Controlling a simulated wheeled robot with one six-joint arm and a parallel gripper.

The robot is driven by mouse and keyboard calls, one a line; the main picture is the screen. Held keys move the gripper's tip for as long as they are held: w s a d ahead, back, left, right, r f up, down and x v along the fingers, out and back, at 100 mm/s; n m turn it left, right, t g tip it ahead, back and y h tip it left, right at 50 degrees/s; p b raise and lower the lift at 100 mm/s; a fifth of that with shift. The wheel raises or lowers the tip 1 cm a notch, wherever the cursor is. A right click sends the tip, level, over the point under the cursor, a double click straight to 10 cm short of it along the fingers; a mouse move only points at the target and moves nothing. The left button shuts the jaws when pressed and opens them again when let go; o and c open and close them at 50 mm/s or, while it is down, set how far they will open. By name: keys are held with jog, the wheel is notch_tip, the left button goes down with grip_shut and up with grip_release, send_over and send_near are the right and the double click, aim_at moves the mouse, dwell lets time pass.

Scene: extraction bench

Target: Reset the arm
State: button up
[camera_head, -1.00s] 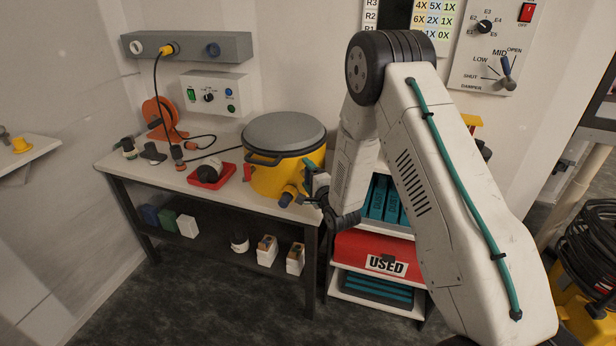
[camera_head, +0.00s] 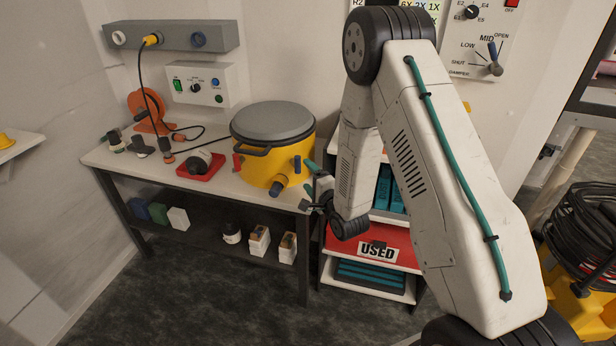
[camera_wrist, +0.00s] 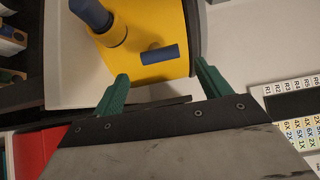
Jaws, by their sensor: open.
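My gripper (camera_head: 308,186) is at the right front of the bench, beside the yellow drum with the grey lid (camera_head: 270,158). In the wrist view its two green fingers (camera_wrist: 160,85) are spread apart with nothing between them. Beyond the fingertips, the yellow drum wall (camera_wrist: 155,25) shows with a blue-ended port (camera_wrist: 95,15) and a short blue handle (camera_wrist: 158,54). I cannot tell from the views whether a finger touches the drum. My arm reaches across the right half of the head view.
The bench (camera_head: 130,168) also holds a red tray (camera_head: 201,170) and an orange reel (camera_head: 148,108). A shelf unit with a red "USED" bin (camera_head: 345,247) stands under my gripper. A coiled black hose (camera_head: 590,235) lies at right. Floor in front of the bench is clear.

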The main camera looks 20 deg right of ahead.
jog(key=s+d+r+n+g+h, duration=0.1)
jog(key=s+r+n+g, duration=0.3)
jog(key=r, duration=0.4)
jog(key=s+d+r+n+g+h, duration=0.1)
jog(key=s+r+n+g+h, duration=0.2)
jog(key=r, duration=0.5)
jog(key=s+r+n+g, duration=0.3)
jog(key=s, duration=0.8)
jog(key=s+a+r+n+g, duration=0.1)
jog(key=s+r+n+g, duration=0.2)
jog(key=s, duration=0.9)
jog(key=s+r+n+g+y, duration=0.1)
jog(key=s+r+n+g, duration=0.2)
jog(key=s, duration=0.8)
jog(key=shift+s+a+r+g, duration=0.15)
jog(key=shift+s+r+g, duration=0.15)
jog(key=shift+s+r, duration=0.15)
jog(key=shift+w, duration=0.1)
